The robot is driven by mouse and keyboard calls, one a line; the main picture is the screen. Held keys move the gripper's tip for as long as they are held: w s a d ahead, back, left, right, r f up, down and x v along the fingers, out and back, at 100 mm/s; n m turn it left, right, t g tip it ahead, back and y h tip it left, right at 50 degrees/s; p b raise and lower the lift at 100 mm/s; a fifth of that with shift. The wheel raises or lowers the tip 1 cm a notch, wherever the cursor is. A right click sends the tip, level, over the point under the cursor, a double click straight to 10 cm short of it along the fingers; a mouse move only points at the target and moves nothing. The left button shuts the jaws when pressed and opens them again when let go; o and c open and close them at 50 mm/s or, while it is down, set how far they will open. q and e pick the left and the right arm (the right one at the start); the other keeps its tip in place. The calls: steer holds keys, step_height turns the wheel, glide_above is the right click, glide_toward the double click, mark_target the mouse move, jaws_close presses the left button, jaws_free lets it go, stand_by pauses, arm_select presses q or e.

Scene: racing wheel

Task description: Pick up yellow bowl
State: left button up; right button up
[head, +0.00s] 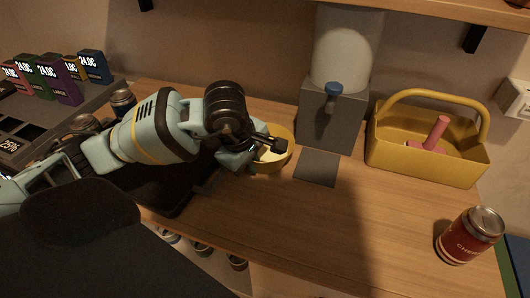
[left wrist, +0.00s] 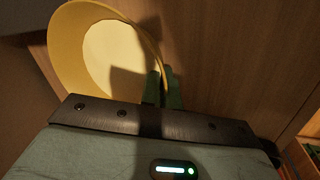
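The yellow bowl (head: 273,160) is on the wooden counter, left of the grey dispenser, partly hidden by my left gripper in the head view. It also shows in the left wrist view (left wrist: 70,50), at the upper left, with its inside facing the camera. My left gripper (head: 272,148) is at the bowl's rim. In the left wrist view its fingers (left wrist: 163,88) are close together, one on each side of the rim, and look shut on it. I cannot tell whether the bowl is off the counter. My right gripper is not in view.
A grey dispenser (head: 333,115) with a white tank stands behind the bowl. A yellow basket (head: 425,160) with a pink-handled item is at right, and a red can (head: 469,236) is near the front right. A dark tray lies under my left arm. Front centre counter is clear.

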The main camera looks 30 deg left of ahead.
arm_select(q)
steer(key=shift+r, duration=0.25)
jaws_close()
